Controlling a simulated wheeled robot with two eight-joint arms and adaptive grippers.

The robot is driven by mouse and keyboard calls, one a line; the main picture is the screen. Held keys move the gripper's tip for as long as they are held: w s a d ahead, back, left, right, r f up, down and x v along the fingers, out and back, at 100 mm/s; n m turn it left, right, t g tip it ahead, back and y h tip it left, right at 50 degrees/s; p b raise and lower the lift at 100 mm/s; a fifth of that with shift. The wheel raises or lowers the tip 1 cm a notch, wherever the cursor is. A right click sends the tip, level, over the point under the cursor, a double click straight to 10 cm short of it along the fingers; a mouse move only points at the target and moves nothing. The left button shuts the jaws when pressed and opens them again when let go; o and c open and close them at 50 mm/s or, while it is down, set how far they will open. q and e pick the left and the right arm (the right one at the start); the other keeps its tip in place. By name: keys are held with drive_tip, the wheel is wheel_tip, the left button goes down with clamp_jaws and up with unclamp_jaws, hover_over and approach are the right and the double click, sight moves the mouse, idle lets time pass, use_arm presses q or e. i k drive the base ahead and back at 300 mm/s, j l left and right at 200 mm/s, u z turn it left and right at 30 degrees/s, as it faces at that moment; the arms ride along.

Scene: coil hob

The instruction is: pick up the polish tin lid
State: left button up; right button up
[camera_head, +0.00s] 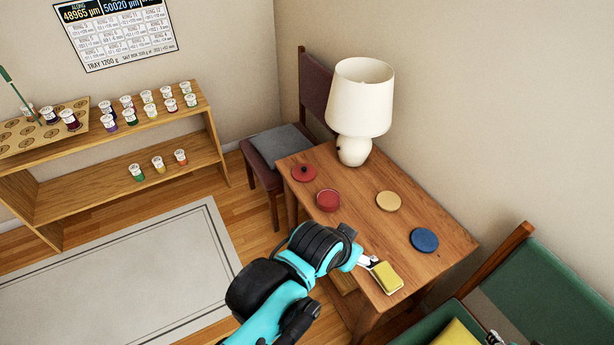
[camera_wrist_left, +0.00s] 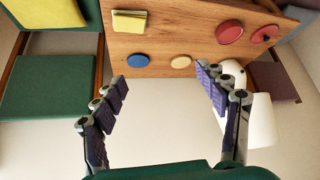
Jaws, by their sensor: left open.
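Several round pieces lie on the wooden table, and I cannot tell for sure which is the polish tin lid. A red round tin-like piece (camera_head: 328,200) is near the front left edge and also shows in the left wrist view (camera_wrist_left: 229,31). A dark red disc with a dark central spot (camera_head: 303,172) lies behind it. A tan disc (camera_head: 388,201) and a blue disc (camera_head: 424,240) lie flat to the right. My left gripper (camera_wrist_left: 162,79) is open and empty, apart from all of them.
A white lamp (camera_head: 360,105) stands at the back left. A chair (camera_head: 280,145) stands behind the table, a green seat (camera_head: 530,300) to the right. The table's middle (camera_head: 355,185) is clear.

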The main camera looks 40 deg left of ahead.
sight(304, 174)
drive_tip(key=k+j, duration=0.1)
drive_tip(key=j, duration=0.4)
drive_tip(key=k+j, duration=0.15)
drive_tip(key=j, duration=0.35)
drive_tip(key=k+j, duration=0.1)
drive_tip(key=j, duration=0.4)
drive_tip(key=i+j, duration=0.6)
drive_tip(key=j, duration=0.2)
drive_tip(key=i+j, duration=0.15)
drive_tip(key=i, duration=0.25)
